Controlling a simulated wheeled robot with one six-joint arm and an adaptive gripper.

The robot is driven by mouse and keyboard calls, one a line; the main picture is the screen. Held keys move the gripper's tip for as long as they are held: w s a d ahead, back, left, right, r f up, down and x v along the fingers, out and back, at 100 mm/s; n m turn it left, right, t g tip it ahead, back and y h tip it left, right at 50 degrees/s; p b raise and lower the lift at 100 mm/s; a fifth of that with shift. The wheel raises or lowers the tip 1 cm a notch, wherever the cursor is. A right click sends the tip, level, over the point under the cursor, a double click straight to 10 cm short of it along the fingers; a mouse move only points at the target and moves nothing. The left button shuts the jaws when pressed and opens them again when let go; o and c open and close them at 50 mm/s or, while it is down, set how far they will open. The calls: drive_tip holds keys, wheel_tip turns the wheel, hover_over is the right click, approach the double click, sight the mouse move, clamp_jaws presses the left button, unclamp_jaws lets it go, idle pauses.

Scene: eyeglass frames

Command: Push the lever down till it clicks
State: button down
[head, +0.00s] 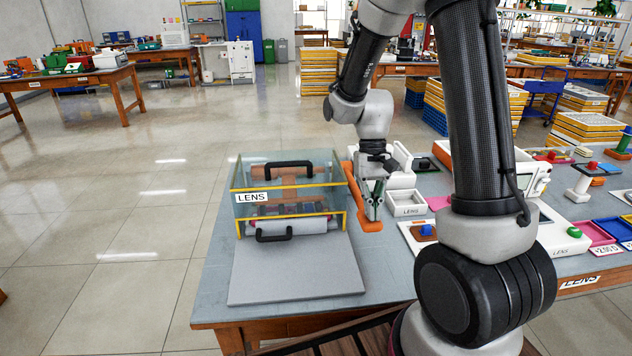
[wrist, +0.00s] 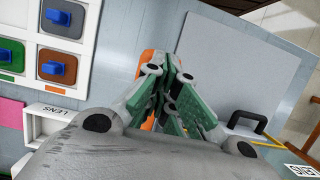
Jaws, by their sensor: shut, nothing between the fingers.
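The lever (head: 353,187) is an orange bar on the right side of a clear box (head: 245,208) with yellow edges and a LENS label. It slants down toward the front and ends in a wider orange part (head: 371,225). My gripper (head: 373,213) is shut and empty, pointing down just over that end. I cannot tell whether the fingertips touch it. In the wrist view, the green-padded fingers (wrist: 178,100) are together, and orange (wrist: 148,63) shows behind them. The fingers hide most of the lever there.
The box has black handles on top (head: 288,165) and in front (head: 291,234). A grey plate (head: 296,272) lies before it. Right of my gripper stand a white LENS bin (head: 407,211) and a white panel with coloured pads (wrist: 60,68). A table strip left of the box is bare.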

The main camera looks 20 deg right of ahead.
idle(0.3)
drive_tip(key=shift+f, duration=0.8)
drive_tip(key=shift+r, duration=0.8)
drive_tip(key=shift+s+v, duration=0.15)
drive_tip(key=shift+v, duration=0.8)
drive_tip(key=shift+s+v, duration=0.1)
drive_tip(key=shift+v, duration=0.8)
drive_tip(key=shift+r, duration=0.15)
